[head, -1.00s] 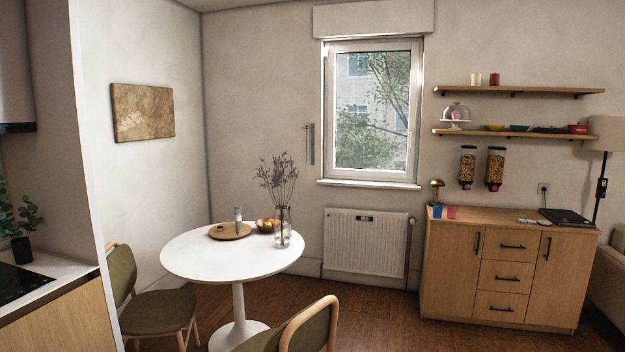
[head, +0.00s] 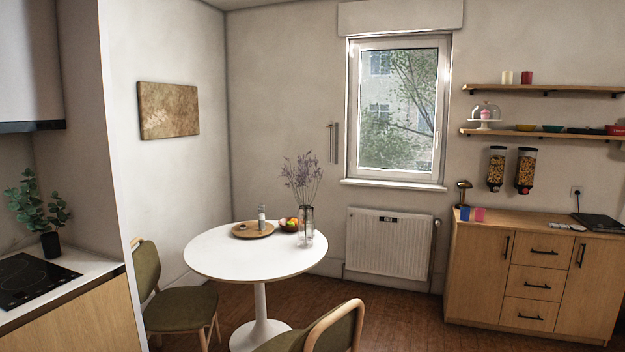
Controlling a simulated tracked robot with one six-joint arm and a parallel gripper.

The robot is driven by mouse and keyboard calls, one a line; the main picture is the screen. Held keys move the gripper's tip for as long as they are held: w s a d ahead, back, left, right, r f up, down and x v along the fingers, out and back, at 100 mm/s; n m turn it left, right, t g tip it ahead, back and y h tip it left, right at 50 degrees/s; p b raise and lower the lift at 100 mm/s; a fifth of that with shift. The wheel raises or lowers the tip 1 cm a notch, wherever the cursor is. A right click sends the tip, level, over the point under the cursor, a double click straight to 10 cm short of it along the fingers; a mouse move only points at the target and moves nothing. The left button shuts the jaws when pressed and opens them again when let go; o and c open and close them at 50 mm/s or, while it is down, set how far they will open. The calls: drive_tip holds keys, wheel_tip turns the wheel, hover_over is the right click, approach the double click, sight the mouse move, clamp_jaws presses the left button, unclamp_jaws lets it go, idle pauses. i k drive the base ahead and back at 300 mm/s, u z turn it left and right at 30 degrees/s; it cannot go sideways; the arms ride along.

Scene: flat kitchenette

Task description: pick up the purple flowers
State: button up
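The purple flowers (head: 301,174) are thin, upright stems with pale purple tops. They stand in a clear glass vase (head: 306,222) near the right back edge of a round white table (head: 225,262). The lower stems show through the glass. My gripper is not in view.
On the table, left of the vase, are a wooden tray (head: 240,233) with a small bottle and a bowl of fruit (head: 289,224). Green chairs stand at the table's left (head: 180,305) and front (head: 345,330). A counter with a cooktop (head: 30,278) is at left, a sideboard (head: 530,275) at right.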

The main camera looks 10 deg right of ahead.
sight(302, 174)
drive_tip(key=z, duration=0.05)
drive_tip(key=k, duration=0.5)
drive_tip(key=z, duration=0.7)
drive_tip(key=i, duration=2.1)
drive_tip(key=u, duration=0.05)
